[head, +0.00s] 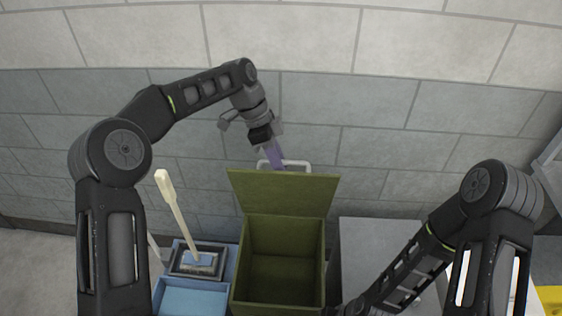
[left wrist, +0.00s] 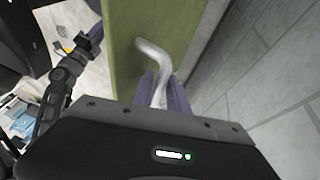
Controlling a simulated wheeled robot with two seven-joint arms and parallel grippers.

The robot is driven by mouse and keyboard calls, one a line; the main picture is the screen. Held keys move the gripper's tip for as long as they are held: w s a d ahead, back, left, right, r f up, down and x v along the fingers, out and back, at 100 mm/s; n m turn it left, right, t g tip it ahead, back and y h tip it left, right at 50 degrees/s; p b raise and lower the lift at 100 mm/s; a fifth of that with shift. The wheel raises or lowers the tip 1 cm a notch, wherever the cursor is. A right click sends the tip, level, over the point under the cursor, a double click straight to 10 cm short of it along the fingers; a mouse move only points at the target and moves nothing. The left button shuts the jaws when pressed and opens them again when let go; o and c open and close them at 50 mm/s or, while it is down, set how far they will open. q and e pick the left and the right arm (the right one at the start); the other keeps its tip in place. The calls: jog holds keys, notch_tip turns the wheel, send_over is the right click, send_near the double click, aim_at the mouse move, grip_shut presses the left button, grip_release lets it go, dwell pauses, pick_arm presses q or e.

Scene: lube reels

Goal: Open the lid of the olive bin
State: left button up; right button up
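The olive bin (head: 284,234) stands in the lower middle of the head view, and its empty inside shows. Its olive lid (head: 283,193) is raised, leaning back above the rear edge. A pale bar handle (head: 297,163) shows at the lid's top edge; it also shows in the left wrist view (left wrist: 152,55). My left gripper (head: 274,157) is at the handle's left part. In the left wrist view its purple fingers (left wrist: 164,92) lie close on both sides of the handle, apparently shut on it. My right gripper is not clear at the bottom of the head view.
Left of the bin are a blue container (head: 190,298) and a dark-rimmed tray (head: 180,267) with a pale-handled tool (head: 176,212). A grey surface (head: 378,235) lies to the right. A block wall (head: 390,110) rises close behind.

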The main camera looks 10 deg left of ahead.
pick_arm(q)
jog(key=shift+o, duration=1.3)
jog(key=shift+r, duration=0.1)
jog(key=shift+d+r, duration=0.1)
jog(key=shift+d, duration=0.05)
jog(key=shift+s, duration=0.1)
